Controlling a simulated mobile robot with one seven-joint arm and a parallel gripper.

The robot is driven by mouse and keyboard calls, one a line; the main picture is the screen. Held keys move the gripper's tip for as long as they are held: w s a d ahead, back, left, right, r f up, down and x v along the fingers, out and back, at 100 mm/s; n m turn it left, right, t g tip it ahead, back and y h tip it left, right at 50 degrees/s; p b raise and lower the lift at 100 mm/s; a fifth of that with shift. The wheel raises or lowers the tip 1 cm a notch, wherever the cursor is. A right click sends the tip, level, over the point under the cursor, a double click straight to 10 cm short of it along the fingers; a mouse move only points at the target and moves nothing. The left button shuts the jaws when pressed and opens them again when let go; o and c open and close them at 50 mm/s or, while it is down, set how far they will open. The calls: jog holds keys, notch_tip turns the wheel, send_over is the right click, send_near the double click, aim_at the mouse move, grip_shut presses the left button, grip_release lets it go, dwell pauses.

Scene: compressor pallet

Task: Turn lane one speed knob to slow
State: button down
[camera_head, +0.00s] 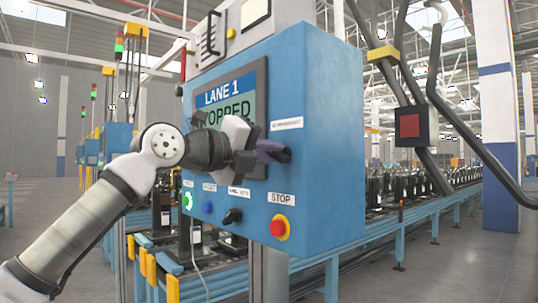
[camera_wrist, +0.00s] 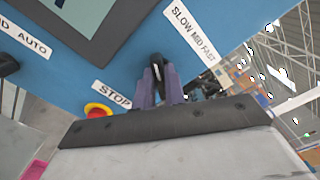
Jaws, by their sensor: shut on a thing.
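The lane one speed knob (camera_wrist: 157,62) is a black knob on the blue control box, beside a white label (camera_wrist: 194,32) reading SLOW MED FAST. In the wrist view my gripper (camera_wrist: 160,80) has its two purple fingers on either side of the knob, shut on it. In the head view my gripper (camera_head: 273,151) reaches across the front of the box to the knob, which is mostly hidden by the fingers. The speed label (camera_head: 286,124) is just above it there. I cannot tell which setting the knob points to.
The screen (camera_head: 243,101) reads LANE 1 and part of STOPPED behind my wrist. Below are a red STOP button (camera_head: 279,228), a black selector (camera_head: 232,216), a blue button (camera_head: 208,208) and a green button (camera_head: 188,200). A conveyor (camera_head: 370,232) runs behind the box.

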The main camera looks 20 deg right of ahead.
jog(key=shift+a+r, duration=0.1)
jog(key=shift+r, duration=0.05)
dwell(0.4)
jog(key=c, duration=1.5)
grip_release()
jog(key=shift+o, duration=0.2)
jog(key=b+v, duration=0.3)
jog(key=v, duration=1)
jog(key=shift+a+b, duration=0.35)
jog(key=shift+b, duration=0.05)
jog(key=shift+s, duration=0.15)
